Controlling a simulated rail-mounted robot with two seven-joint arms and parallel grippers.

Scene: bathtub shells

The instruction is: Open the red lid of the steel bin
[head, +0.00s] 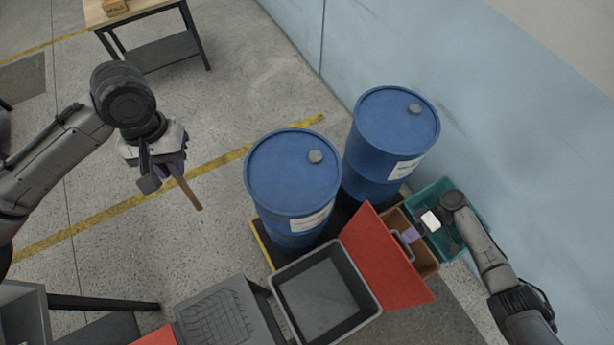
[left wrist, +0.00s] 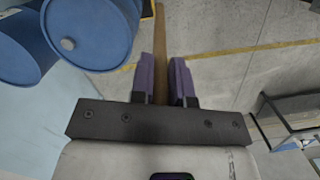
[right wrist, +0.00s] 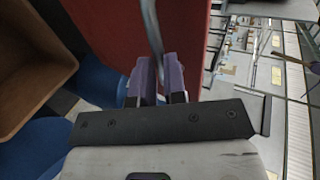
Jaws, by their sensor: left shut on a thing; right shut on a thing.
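The red lid (head: 380,262) stands raised and tilted at the right edge of the open grey bin (head: 287,316), and the bin's inside shows. My right gripper (head: 410,235) is shut on the lid's grey handle (head: 404,248). In the right wrist view, the handle (right wrist: 150,35) runs between the purple fingers (right wrist: 157,82), beside the red lid (right wrist: 186,40). My left gripper (head: 172,168) is shut on a brown wooden stick (head: 189,194), held over the floor away from the bin. The stick (left wrist: 162,40) shows between the fingers (left wrist: 163,80) in the left wrist view.
Two blue drums (head: 292,178) (head: 394,130) stand behind the bin. A brown box (head: 427,262) and a teal crate (head: 434,190) lie right of the lid, near the blue wall (head: 480,90). A grey ribbed thing (head: 222,315) stands left of the bin. Floor at centre left is clear.

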